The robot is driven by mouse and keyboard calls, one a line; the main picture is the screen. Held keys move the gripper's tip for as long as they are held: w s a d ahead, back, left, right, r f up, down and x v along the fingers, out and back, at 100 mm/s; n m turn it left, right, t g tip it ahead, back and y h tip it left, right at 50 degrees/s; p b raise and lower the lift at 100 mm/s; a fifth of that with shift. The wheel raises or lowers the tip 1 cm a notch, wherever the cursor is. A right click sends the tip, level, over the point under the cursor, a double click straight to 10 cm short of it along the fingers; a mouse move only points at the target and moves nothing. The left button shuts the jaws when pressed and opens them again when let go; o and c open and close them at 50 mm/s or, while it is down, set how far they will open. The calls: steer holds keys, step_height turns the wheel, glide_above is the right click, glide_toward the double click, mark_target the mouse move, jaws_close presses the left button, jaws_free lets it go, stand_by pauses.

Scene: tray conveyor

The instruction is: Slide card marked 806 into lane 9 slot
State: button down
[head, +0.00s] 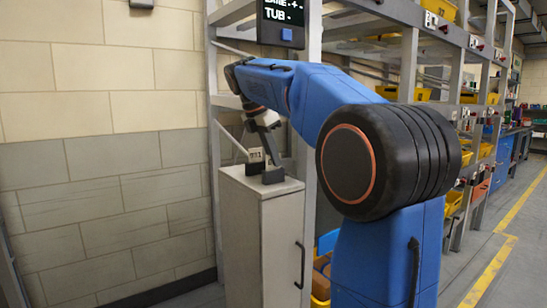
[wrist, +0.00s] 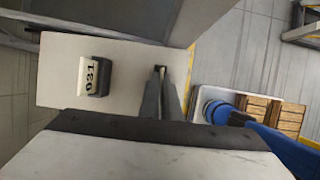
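A pale cabinet (head: 262,215) stands by the wall, with small dark holders on its top. One holder carries a pale card (head: 256,155) whose mark is too small to read in the head view. In the wrist view a card (wrist: 90,75) in a dark holder seems to read 031. I cannot make out a card marked 806 or a lane 9 slot. My gripper (wrist: 160,72) points down at the cabinet top, right of that card. Its fingertips lie close together; I cannot tell whether a thin card is between them. In the head view my gripper (head: 268,143) is just above the holders.
A dark display (head: 284,12) above the cabinet shows a lane and tub line, partly cut off. Racks with yellow tubs (head: 405,93) run along the right. A yellow floor line (head: 488,272) marks the aisle, which is clear.

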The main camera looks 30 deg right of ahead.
steer(key=shift+r, duration=2.85)
